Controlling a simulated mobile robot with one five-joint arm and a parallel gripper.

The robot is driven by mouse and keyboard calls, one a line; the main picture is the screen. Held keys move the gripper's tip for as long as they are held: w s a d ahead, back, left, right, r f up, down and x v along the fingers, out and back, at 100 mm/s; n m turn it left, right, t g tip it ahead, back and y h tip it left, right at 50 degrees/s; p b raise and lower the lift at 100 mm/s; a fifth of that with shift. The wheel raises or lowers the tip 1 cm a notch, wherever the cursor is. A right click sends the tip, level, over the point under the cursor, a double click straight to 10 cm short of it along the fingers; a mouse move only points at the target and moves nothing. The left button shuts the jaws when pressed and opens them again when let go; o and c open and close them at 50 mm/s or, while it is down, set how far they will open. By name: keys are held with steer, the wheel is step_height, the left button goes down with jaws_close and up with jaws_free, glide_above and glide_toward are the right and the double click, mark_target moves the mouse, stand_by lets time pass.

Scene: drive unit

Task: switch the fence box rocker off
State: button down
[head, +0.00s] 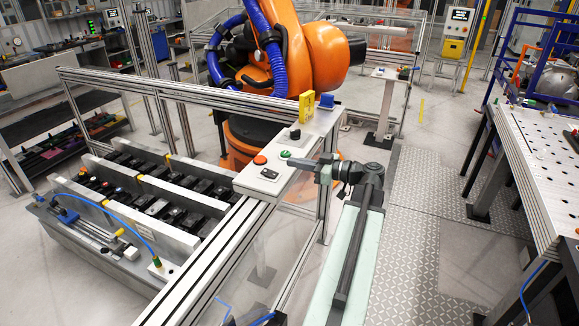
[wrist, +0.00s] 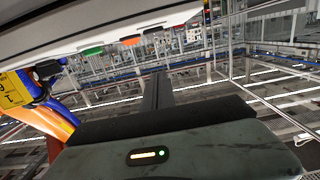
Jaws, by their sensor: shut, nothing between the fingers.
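The fence box (head: 262,186) is a pale panel on top of the fence rail. Which way the rocker is tipped is too small to tell. My gripper (head: 298,163) is shut and empty, pointing left at the box's right side, close to the green button and right of the rocker. In the wrist view my shut fingers (wrist: 157,90) point away below the box's pale edge (wrist: 100,22); contact cannot be told.
A yellow block (head: 306,106) stands at the box's far end, near the orange robot arm (head: 315,55). Fence rails and posts run left and below the box. A trough of black parts (head: 150,195) lies left; a perforated table (head: 540,160) stands right.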

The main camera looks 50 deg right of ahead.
glide_above(273, 173)
steer(key=shift+s+f+b, duration=0.35)
steer(key=shift+f, duration=0.05)
steer(key=f+b, duration=0.4)
steer(key=shift+w, duration=0.2)
steer(key=shift+w+a+r, duration=0.1)
steer(key=shift+r, duration=0.05)
